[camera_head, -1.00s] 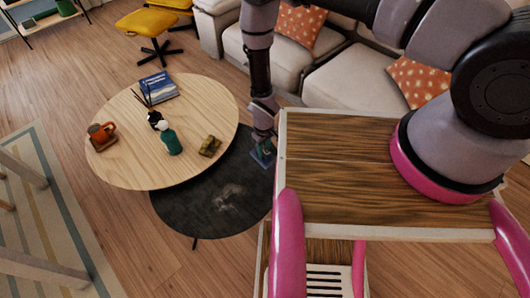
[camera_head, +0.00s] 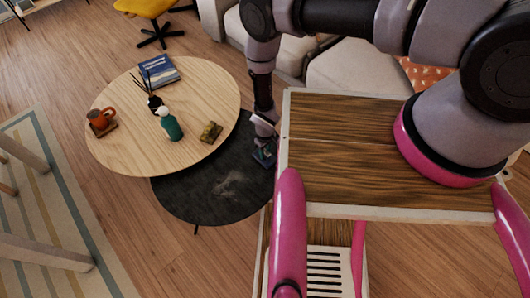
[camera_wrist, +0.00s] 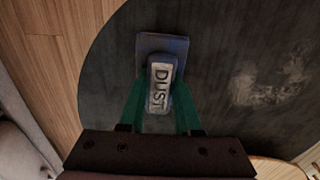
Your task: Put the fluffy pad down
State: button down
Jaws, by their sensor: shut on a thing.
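The fluffy pad (camera_wrist: 176,43) is a blue-grey block with a pale handle marked DUST, seen in the wrist view. My gripper (camera_wrist: 158,102) is shut on it, a green finger on each side of the handle. In the head view the pad (camera_head: 264,156) shows small below my gripper (camera_head: 264,132), at the right edge of the dark round table (camera_head: 195,195). The pad is over the dark tabletop; I cannot tell whether it touches. Its underside is hidden. A pale dusty smudge (camera_head: 230,183) lies on the tabletop, left of the pad.
A higher pale wood round table (camera_head: 205,95) overlaps the dark one. The sofa (camera_head: 350,75) stands behind. Bare dark tabletop lies around the smudge.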

jog(key=shift+f, duration=0.15)
jog(key=c, duration=0.6)
grip_release()
notch_tip(320, 180, up, 12)
jog(key=shift+r, duration=0.2)
